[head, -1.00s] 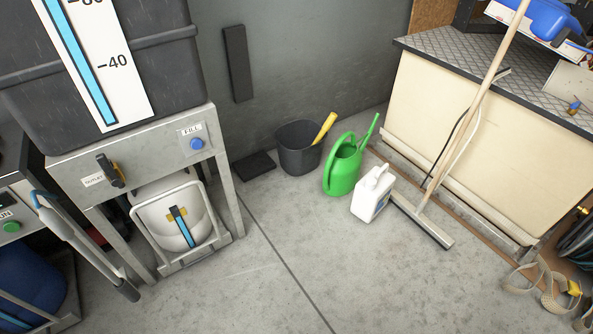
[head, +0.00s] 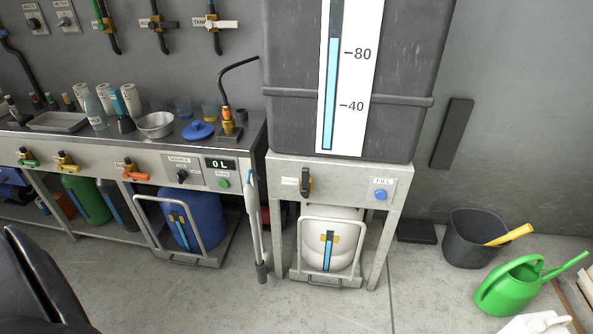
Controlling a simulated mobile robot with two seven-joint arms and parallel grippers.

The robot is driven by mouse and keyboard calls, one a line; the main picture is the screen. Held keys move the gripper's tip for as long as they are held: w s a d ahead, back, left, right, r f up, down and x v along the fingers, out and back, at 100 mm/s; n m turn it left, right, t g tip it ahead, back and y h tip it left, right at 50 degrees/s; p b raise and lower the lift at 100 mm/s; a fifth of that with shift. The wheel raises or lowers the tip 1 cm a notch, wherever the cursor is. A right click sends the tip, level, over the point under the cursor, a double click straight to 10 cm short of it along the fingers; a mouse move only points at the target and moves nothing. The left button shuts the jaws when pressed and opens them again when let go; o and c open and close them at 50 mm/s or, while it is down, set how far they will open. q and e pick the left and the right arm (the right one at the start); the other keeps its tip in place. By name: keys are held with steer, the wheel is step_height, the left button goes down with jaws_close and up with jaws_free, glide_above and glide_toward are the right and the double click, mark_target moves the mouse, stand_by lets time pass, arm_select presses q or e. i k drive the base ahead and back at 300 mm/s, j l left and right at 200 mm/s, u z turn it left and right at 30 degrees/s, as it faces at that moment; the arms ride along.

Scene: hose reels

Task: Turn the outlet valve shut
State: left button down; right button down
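The outlet valve (head: 306,182) has a dark handle with an orange-brown part. It sits on the front panel of the grey metal stand (head: 340,171), beside a small white label (head: 290,181). Its handle stands roughly upright. The stand carries a large dark tank (head: 410,60) with a blue level gauge (head: 331,95) marked 40 and 80. A blue FILL button (head: 380,195) is on the panel to the right of the valve. Neither of my grippers is in view; a dark part, probably of my own arm, shows at the bottom left.
A white canister (head: 343,255) stands in a frame under the stand. A grey pole-like tool (head: 256,225) leans between the bench (head: 90,146) and the stand. A dark bucket (head: 465,245) and a green watering can (head: 505,287) are at right. Floor in front is clear.

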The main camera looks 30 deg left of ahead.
mark_target(305, 170)
steer(key=u, duration=1.05)
